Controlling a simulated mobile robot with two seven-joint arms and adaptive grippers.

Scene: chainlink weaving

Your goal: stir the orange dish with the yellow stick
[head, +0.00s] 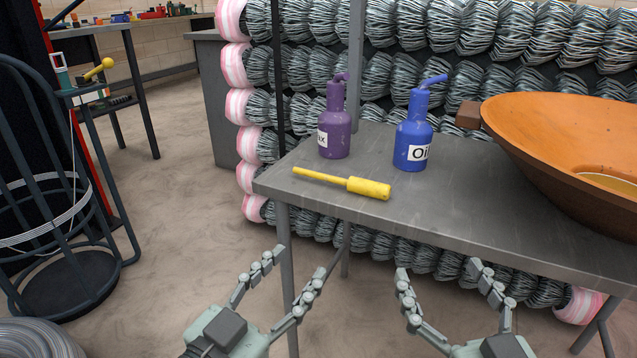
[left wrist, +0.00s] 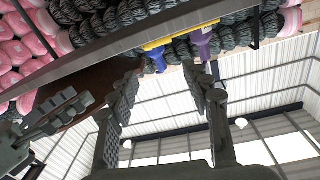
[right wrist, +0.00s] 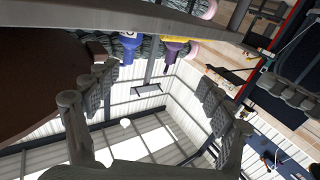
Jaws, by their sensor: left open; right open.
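The yellow stick (head: 342,183) lies on the grey metal table, its thick end to the right and thin end to the left. The orange dish (head: 560,130), a wide bowl with a brown outside, stands at the table's right end with some yellowish liquid low inside. My left gripper (head: 294,270) is open and empty, in front of and below the table edge, left of the stick's thick end. My right gripper (head: 437,272) is open and empty, also below the table's front edge. In the left wrist view, a yellow piece (left wrist: 180,37) shows at the table edge.
A purple bottle (head: 335,125) and a blue oil bottle (head: 412,135) stand behind the stick on the table (head: 440,215). Stacked chainlink rolls (head: 430,25) fill the space behind. A dark cage-like stand (head: 60,190) is at left. The floor between is clear.

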